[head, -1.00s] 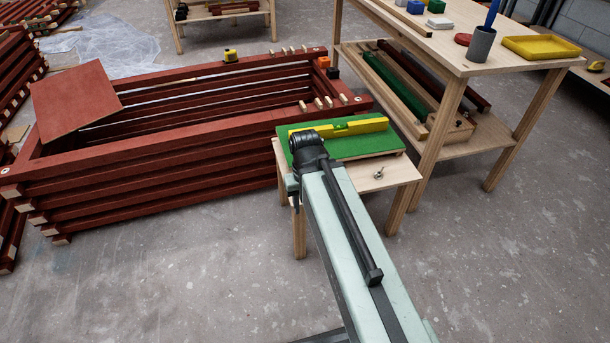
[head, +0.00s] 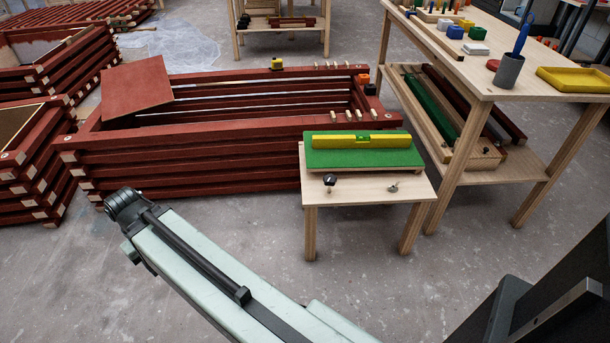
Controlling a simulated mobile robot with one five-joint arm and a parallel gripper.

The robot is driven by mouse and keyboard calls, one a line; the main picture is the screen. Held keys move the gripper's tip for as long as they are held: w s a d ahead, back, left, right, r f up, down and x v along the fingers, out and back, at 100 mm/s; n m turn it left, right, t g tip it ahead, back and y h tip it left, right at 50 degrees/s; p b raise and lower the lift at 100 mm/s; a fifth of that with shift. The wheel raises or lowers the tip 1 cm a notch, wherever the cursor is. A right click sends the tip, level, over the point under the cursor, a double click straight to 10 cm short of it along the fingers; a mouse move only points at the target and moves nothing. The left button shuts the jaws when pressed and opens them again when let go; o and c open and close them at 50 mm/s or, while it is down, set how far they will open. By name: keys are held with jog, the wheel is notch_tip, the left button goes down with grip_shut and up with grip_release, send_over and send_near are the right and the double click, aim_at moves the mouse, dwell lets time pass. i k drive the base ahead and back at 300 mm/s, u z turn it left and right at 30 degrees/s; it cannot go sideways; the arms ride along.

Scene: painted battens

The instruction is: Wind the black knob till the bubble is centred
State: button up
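A yellow spirit level (head: 335,142) lies along the green board (head: 362,158) on a small wooden table (head: 360,187). Its green vial (head: 363,139) shows near its middle, but the bubble is too small to make out. The black knob (head: 329,180) stands at the table's front left, below the board's front edge. A metal wing-shaped knob (head: 393,188) is to its right. My arm reaches up to a dark joint at the left, clear of the table. My gripper's fingers are not in view.
A stack of dark red battens (head: 190,157) stands behind and left of the small table, with a red panel (head: 137,87) on it. A taller workbench (head: 470,65) stands to the right. The grey floor (head: 240,215) in front is free.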

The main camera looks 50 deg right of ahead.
aim_at(330, 180)
jog(key=u, duration=0.05)
jog(key=k, duration=1.6)
jog(key=z, duration=1.2)
jog(key=i, duration=1)
jog(key=u, duration=0.05)
